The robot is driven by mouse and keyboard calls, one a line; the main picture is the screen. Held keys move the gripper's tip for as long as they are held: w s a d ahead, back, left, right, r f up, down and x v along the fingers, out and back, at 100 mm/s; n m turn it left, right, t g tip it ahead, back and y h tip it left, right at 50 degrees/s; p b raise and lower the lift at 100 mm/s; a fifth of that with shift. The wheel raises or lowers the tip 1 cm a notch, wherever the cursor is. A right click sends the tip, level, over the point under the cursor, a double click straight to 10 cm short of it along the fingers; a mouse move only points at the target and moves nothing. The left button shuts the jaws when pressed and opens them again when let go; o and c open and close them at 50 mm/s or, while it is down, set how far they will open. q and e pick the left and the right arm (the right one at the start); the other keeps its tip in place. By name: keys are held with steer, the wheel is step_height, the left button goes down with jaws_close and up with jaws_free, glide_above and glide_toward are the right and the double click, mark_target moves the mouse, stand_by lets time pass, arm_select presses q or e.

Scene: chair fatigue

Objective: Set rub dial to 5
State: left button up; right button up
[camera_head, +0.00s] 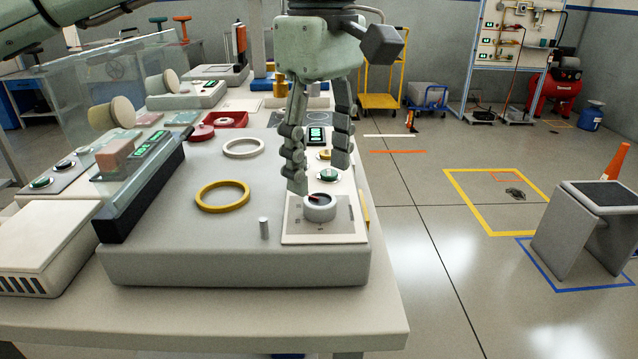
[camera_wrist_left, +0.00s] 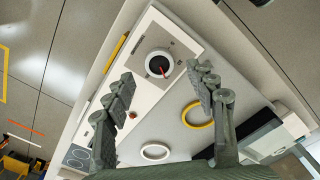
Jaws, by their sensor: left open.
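The rub dial (camera_head: 320,207) is a round grey knob on a white panel (camera_head: 325,238) at the front right corner of the grey machine top. In the left wrist view the knob (camera_wrist_left: 159,64) shows a red pointer line and lies beyond the fingertips, between them in the picture. My left gripper (camera_head: 320,180) is open, with its fingers pointing down just above and behind the dial. In the left wrist view its two fingers (camera_wrist_left: 162,84) are spread apart with nothing between them. The numbers around the dial are too small to read. My right gripper is not in view.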

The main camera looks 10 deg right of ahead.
mark_target(320, 199)
arm_select(q)
step_height(320, 199, down, 4)
steer(key=shift+r, duration=0.15)
steer(key=shift+f, duration=0.35)
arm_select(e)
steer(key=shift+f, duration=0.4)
arm_select(q)
steer(key=shift+c, duration=0.6)
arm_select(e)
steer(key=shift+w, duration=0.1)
arm_select(q)
steer(key=c, duration=1)
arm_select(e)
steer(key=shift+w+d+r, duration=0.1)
